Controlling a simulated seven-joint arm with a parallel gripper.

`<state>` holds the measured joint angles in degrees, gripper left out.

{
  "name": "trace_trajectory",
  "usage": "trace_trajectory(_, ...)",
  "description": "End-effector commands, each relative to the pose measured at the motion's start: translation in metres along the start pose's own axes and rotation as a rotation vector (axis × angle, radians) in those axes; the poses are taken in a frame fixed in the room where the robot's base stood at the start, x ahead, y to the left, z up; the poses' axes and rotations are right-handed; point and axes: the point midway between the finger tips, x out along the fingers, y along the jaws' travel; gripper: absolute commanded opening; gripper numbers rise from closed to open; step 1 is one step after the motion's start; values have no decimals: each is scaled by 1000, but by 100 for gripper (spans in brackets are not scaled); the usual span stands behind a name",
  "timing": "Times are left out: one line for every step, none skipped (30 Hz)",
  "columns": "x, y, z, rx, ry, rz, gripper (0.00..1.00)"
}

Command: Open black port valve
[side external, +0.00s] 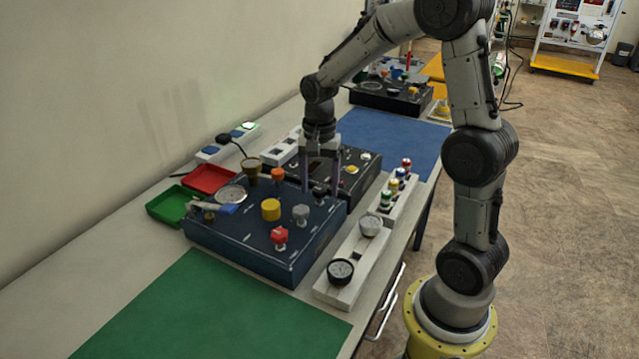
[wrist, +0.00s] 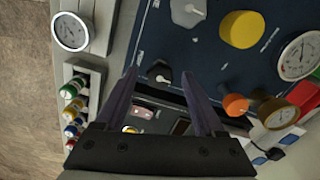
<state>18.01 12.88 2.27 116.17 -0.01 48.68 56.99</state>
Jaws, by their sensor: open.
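The dark blue valve panel (side external: 240,240) lies on the bench with several coloured knobs on top. In the wrist view a black knob (wrist: 158,70), which looks like the black port valve, sits on the panel between my fingertips. My gripper (side external: 319,188) points down over the panel's far right part, with its fingers apart and empty. The gripper also shows in the wrist view (wrist: 159,74), one finger on each side of the black knob. I cannot tell whether the fingertips are level with the knob or above it. In the side view the black knob is not clear.
Close by on the panel are a grey knob (side external: 300,213), a yellow knob (side external: 271,209), a red knob (side external: 280,236) and an orange knob (side external: 278,175). A white rail with gauges (side external: 341,271) lies at right. Red (side external: 211,179) and green (side external: 167,206) trays stand left.

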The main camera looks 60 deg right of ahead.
Motion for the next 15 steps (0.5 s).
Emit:
trace_trajectory(1,0,0,0,0,0,71)
trace_trajectory(1,0,0,0,0,0,71)
trace_trajectory(2,0,0,0,0,0,71)
trace_trajectory(1,0,0,0,0,0,71)
trace_trajectory(1,0,0,0,0,0,71)
trace_trajectory(1,0,0,0,0,0,71)
trace_trajectory(1,0,0,0,0,0,71)
trace_trajectory(1,0,0,0,0,0,71)
trace_trajectory(1,0,0,0,0,0,64)
trace_trajectory(1,0,0,0,0,0,58)
trace_trajectory(1,0,0,0,0,0,53)
trace_trajectory(1,0,0,0,0,0,46)
trace_trajectory(1,0,0,0,0,0,40)
trace_trajectory(1,0,0,0,0,0,35)
trace_trajectory(1,0,0,0,0,0,28)
